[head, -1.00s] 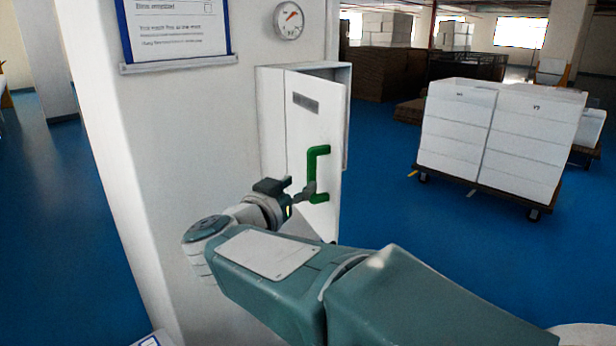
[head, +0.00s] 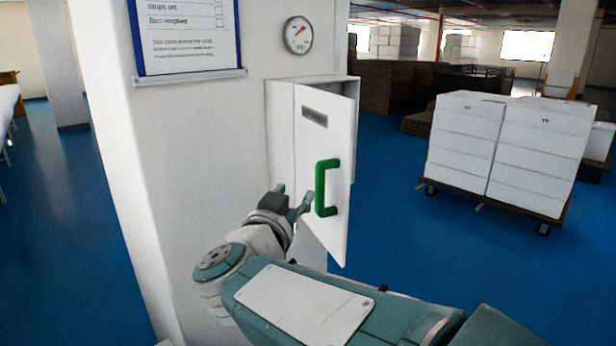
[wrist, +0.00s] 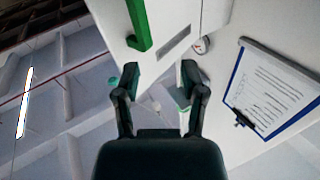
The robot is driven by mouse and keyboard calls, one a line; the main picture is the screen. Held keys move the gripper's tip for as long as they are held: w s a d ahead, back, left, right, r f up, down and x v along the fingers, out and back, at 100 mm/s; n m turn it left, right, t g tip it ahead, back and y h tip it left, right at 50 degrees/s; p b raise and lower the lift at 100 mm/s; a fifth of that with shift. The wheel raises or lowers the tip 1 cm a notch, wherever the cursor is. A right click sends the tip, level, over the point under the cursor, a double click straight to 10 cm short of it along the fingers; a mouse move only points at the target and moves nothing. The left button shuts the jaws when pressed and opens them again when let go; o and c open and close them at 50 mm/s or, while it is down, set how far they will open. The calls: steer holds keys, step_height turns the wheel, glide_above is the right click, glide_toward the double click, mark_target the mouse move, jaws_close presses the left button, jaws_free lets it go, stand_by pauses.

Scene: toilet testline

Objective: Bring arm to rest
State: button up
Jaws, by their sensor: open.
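My gripper (head: 293,199) is open and empty, just left of the green handle (head: 321,188) on the white cabinet door (head: 338,150). The door stands partly open from the white cabinet (head: 281,120) on the pillar. In the wrist view my gripper (wrist: 160,80) has its two fingers spread apart with nothing held between them. The green handle also shows there (wrist: 139,25), above the left finger and apart from it. In the head view a fingertip appears close to the handle; whether it touches cannot be told there.
A clipboard (head: 185,35) and a round gauge (head: 298,35) are on the white pillar (head: 195,140) above and left of the cabinet. A cart of white boxes (head: 505,150) stands at the right. Blue floor (head: 400,260) lies clear between.

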steer(key=s+d+f+n+g+y, duration=0.4)
steer(key=s+d+f+g, duration=0.8)
steer(key=s+d+f, duration=0.7)
steer(key=s, duration=0.2)
steer(key=shift+s+d+f+g+y, duration=0.15)
steer(key=shift+s+d+g+y, duration=0.15)
steer(key=shift+d+y, duration=0.1)
steer(key=shift+a, duration=0.1)
stand_by(0.6)
